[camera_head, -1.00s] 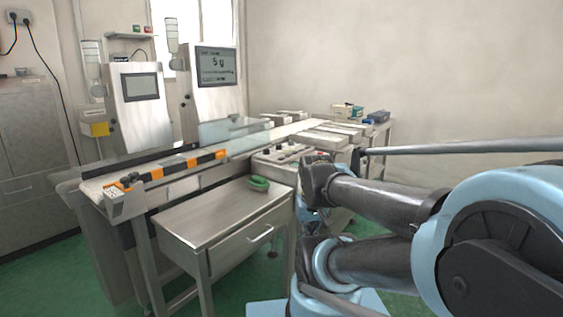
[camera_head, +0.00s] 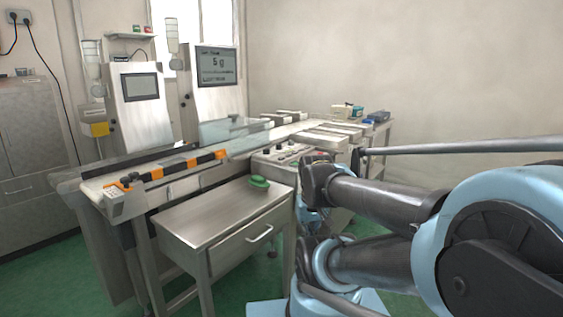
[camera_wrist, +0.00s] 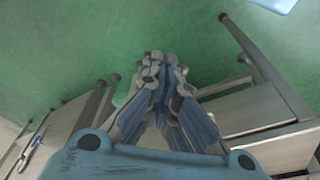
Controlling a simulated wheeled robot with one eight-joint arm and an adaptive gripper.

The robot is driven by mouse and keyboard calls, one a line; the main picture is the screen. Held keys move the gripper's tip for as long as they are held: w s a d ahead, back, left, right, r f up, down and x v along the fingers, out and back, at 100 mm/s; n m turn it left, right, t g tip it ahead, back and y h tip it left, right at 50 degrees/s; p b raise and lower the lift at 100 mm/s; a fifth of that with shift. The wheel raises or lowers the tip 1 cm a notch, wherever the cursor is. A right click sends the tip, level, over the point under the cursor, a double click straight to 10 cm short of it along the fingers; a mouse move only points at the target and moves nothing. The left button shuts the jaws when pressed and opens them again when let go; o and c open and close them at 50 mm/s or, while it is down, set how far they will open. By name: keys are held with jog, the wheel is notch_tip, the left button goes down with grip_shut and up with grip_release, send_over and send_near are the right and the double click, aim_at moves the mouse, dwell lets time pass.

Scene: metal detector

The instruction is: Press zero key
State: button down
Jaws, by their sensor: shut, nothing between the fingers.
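A control panel with small buttons (camera_head: 283,152) sits on the conveyor's front side, partly behind my arm. No key can be read as zero at this size. My gripper (camera_wrist: 163,68) is shut and empty in the wrist view, over the green floor and apart from any key. In the head view its fingertips are hidden or cannot be told apart from my arm.
Flat boxes (camera_head: 335,135) lie at the conveyor's far end. Table legs and frame bars (camera_wrist: 262,62) are near my gripper. Green floor (camera_head: 50,275) is open at left.

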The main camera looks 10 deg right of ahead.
notch_tip(320, 180, up, 20)
jog(key=n+t, duration=0.7)
jog(key=n, duration=0.1)
send_over(280, 158)
jog(key=shift+s+a, duration=0.1)
jog(key=shift+a, duration=0.05)
jog(key=shift+f, duration=4.45)
jog(key=shift+s+f, duration=0.1)
jog(key=shift+f, duration=0.55)
jog(key=shift+r, duration=0.75)
